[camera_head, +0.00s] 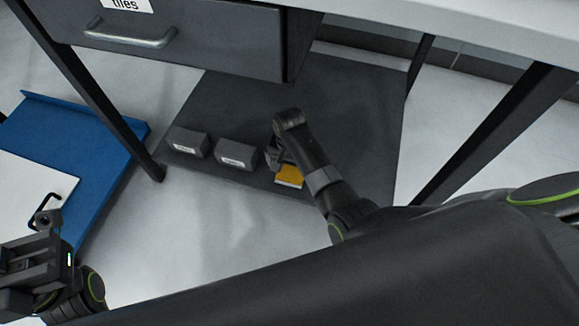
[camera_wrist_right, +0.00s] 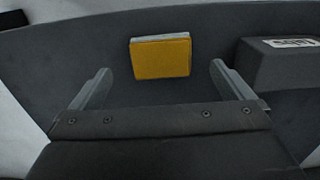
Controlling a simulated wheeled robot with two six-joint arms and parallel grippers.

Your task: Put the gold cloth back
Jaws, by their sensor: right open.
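The gold cloth (camera_head: 289,176) is a small folded yellow block with a pale edge. It lies on the dark shelf under the table, to the right of two grey boxes. It also shows in the right wrist view (camera_wrist_right: 161,58), ahead of and between the two fingers. My right gripper (camera_wrist_right: 158,85) is open and empty, with the cloth just beyond its fingertips. In the head view my right gripper (camera_head: 277,158) is at the cloth's upper left side, partly hidden by its own arm.
Two labelled grey boxes, the left one (camera_head: 188,142) and the right one (camera_head: 236,154), stand on the dark shelf (camera_head: 350,110). A drawer with a handle (camera_head: 128,38) hangs above. Dark table legs (camera_head: 480,145) flank the space. A blue panel (camera_head: 85,135) lies at left.

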